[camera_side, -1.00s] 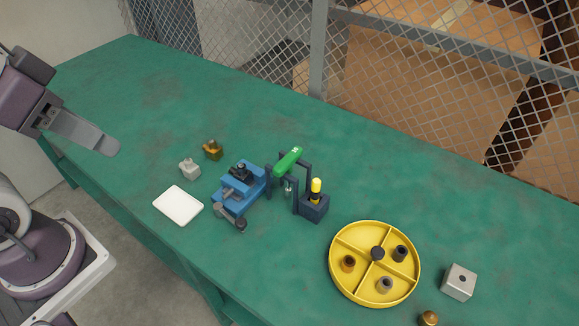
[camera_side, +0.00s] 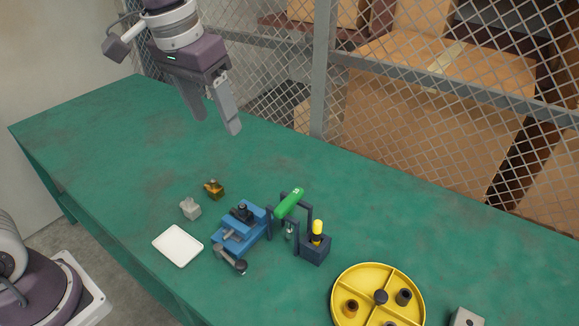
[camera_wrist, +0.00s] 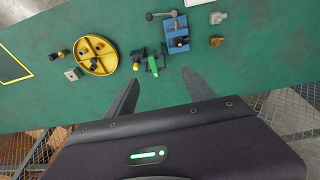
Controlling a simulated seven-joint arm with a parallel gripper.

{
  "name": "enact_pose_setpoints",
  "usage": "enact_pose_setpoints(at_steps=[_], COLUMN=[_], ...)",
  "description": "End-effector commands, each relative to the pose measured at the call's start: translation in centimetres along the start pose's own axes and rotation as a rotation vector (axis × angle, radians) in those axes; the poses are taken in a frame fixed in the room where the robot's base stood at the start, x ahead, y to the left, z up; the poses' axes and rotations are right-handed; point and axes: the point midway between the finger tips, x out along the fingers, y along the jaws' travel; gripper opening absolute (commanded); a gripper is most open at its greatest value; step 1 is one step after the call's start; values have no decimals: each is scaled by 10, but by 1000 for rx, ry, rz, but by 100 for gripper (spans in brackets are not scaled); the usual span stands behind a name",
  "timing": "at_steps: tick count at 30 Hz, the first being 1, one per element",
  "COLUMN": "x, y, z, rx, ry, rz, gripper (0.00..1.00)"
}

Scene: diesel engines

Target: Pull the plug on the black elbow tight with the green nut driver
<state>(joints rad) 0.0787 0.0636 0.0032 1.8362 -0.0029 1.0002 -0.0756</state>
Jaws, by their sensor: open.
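The black elbow (camera_side: 242,212) sits in the blue vise (camera_side: 232,238); it is small and dark in the wrist view (camera_wrist: 180,41). I cannot make out whether a plug is on it. The green nut driver (camera_side: 289,204) rests in a dark stand (camera_side: 270,224) just right of the vise, its green handle tilted and its metal shaft low. It also shows in the wrist view (camera_wrist: 154,64). My gripper (camera_side: 218,123) is open and empty, high above the back of the table, well away from the driver and the vise. Its two fingers spread apart in the wrist view (camera_wrist: 160,77).
A yellow-handled tool (camera_side: 317,230) stands in a dark block (camera_side: 315,250) beside the driver. A yellow divided tray (camera_side: 338,280) holds several small round parts. A grey block (camera_side: 467,317), a white pad (camera_side: 178,246) and grey (camera_side: 190,208) and brass (camera_side: 214,188) fittings lie around. Wire fencing runs behind.

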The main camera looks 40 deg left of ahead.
Motion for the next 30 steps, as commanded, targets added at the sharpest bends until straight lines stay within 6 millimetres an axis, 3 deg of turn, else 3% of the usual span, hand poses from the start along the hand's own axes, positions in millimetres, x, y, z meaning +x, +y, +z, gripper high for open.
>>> enact_pose_setpoints(at_steps=[1,4,6,10,30], x=[30,91,132,185,265], y=[7,22,31,41,42], z=[-28,-69,-86,-98,-84], rx=[3,2,3,1,1], ry=[-52,-132,-175,-226,-244], rz=[-2,-7,-11,-18,-21], gripper=[62,62,62,62,62])
